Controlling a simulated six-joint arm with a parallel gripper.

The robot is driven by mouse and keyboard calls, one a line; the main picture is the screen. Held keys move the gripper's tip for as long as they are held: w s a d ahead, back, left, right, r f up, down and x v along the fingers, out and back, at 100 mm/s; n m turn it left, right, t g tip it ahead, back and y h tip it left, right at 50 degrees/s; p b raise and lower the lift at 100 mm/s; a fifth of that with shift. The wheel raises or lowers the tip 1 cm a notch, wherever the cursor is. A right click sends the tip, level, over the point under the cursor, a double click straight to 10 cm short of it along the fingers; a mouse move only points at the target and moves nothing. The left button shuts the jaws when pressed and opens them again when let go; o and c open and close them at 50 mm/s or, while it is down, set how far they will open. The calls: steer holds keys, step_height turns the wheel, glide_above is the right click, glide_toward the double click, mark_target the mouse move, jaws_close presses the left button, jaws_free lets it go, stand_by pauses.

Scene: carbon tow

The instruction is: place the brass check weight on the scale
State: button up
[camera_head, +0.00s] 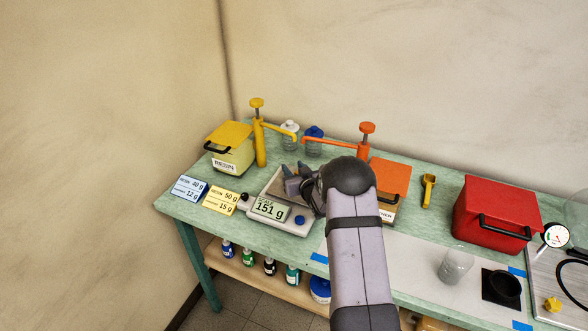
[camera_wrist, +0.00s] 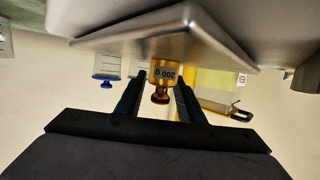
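The brass check weight (camera_wrist: 163,74), marked 200 g, shows in the wrist view, where the scene looks upside down. Its knob points toward my wrist and its base meets the edge of the scale's metal plate (camera_wrist: 125,35). My gripper (camera_wrist: 163,82) has one finger on each side of the weight, with the fingertips against its body. In the head view my gripper (camera_head: 294,172) is over the scale plate, and my arm hides the weight and part of the plate. The scale (camera_head: 295,224) display reads 151 g.
Yellow (camera_head: 259,145) and orange (camera_head: 363,138) pumps stand behind the scale, with two small jars between them. A yellow resin box (camera_head: 228,160) and two label cards are left. A red box (camera_head: 495,213), clear cup (camera_head: 455,266) and black holder (camera_head: 501,287) are right.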

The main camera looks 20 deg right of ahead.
steer(key=shift+r, duration=0.2)
steer(key=b+v, duration=0.2)
steer(key=v, duration=1)
steer(key=shift+f, duration=0.1)
steer(key=shift+s+a+f+g, duration=0.15)
steer(key=shift+s+a+g, duration=0.15)
steer(key=shift+g, duration=0.1)
steer(key=s+a+f+g, duration=0.1)
steer(key=s+a+g, duration=0.1)
steer(key=s, duration=0.2)
steer(key=s+a+f+g, duration=0.1)
steer(key=s+a+g, duration=0.1)
steer(key=s, duration=0.1)
steer(key=s+a+f+g, duration=0.1)
steer(key=s+a+g, duration=0.1)
steer(key=s, duration=0.2)
steer(key=shift+s+f+g, duration=0.25)
steer(key=shift+s+g, duration=0.05)
steer(key=shift+g, duration=0.1)
steer(key=s+a+g, duration=0.3)
steer(key=s+a, duration=0.1)
steer(key=s, duration=0.6)
steer(key=s+a+g, duration=0.4)
steer(key=s, duration=0.7)
steer(key=shift+n+y, duration=0.3)
steer(key=shift+y, duration=0.1)
steer(key=shift+a, duration=0.1)
